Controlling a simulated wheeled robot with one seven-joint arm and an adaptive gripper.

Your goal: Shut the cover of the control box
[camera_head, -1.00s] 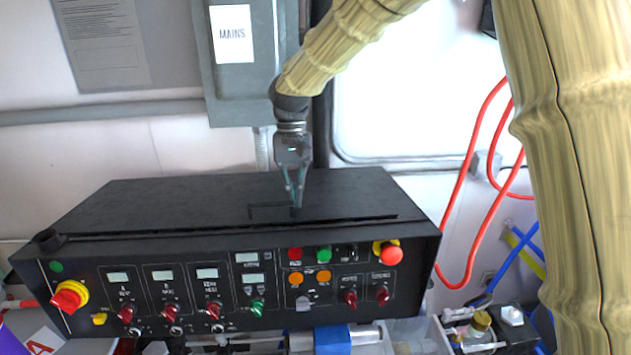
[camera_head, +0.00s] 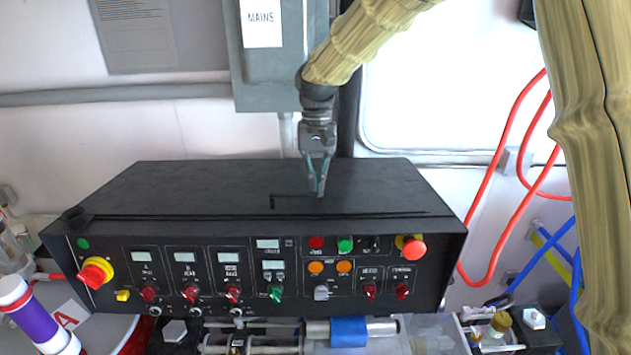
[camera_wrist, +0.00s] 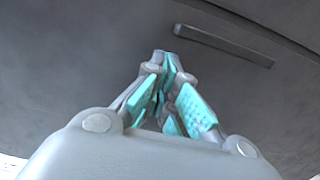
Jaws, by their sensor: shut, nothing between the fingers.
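The control box (camera_head: 60,262) is a black console with a sloped front panel of knobs, displays and buttons. Its black cover (camera_head: 190,185) lies nearly flat over the top, with a thin dark gap line along its front edge. I cannot tell whether it is fully seated. My gripper (camera_head: 319,192) points down at the middle of the cover, its teal fingertips together and empty, at or just above the surface. In the wrist view, my gripper (camera_wrist: 165,62) is shut close to the dark cover (camera_wrist: 80,70), beside a raised bar (camera_wrist: 222,45).
A grey MAINS box (camera_head: 280,75) hangs on the wall behind. Red hoses (camera_head: 487,200) and blue cables (camera_head: 540,262) hang at the right. Metal pipes (camera_head: 380,328) run below the panel.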

